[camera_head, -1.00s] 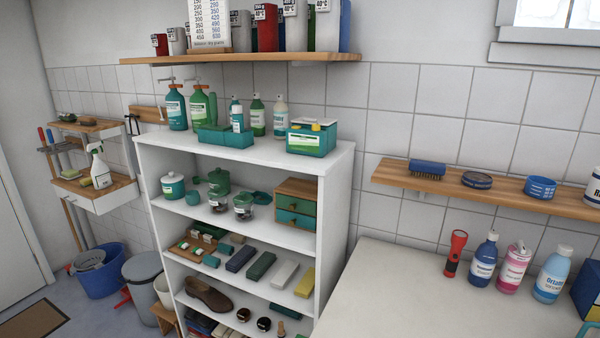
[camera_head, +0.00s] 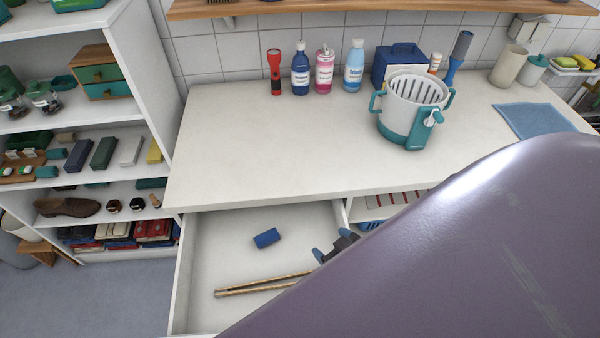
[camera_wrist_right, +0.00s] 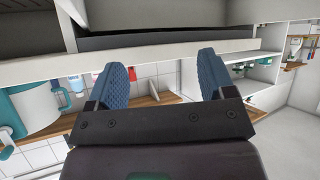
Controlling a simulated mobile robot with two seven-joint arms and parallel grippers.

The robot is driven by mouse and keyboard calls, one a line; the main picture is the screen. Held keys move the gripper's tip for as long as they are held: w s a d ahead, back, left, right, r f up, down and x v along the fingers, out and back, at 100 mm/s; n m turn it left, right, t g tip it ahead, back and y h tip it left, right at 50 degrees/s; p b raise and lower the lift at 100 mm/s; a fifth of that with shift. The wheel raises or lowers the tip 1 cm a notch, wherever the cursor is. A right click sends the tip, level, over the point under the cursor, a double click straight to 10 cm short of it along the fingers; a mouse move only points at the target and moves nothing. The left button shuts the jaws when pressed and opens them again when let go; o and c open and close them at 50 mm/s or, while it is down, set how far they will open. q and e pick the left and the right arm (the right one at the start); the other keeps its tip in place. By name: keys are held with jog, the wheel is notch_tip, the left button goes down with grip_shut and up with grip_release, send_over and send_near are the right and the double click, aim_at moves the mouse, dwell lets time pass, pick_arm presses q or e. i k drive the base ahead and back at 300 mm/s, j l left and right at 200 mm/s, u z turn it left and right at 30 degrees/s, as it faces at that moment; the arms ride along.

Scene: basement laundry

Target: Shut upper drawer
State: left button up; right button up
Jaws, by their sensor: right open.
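The white upper drawer (camera_head: 185,275) under the worktop is pulled open in the head view. A blue cylinder (camera_head: 267,238) and wooden tongs (camera_head: 255,286) lie in it. My right gripper (camera_head: 334,246) is at the right side of the drawer, seen over its opening; I cannot tell whether it touches the drawer. In the wrist view the two blue fingers of my right gripper (camera_wrist_right: 167,82) are spread apart with nothing between them. My large right arm link hides the drawer's front right part. My left gripper is not in view.
The white worktop (camera_head: 240,150) above carries a red torch (camera_head: 274,72), several bottles, a white and teal basket (camera_head: 395,122) and a blue cloth (camera_head: 535,119). A white shelf unit (camera_head: 140,60) stands at the left. Open floor (camera_head: 95,300) lies left of the drawer.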

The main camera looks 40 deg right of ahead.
aim_at(218, 249)
jog(key=k+l, duration=0.4)
jog(key=l, duration=0.2)
jog(key=k+j, duration=0.2)
jog(key=k, duration=0.3)
jog(key=l+u, duration=0.05)
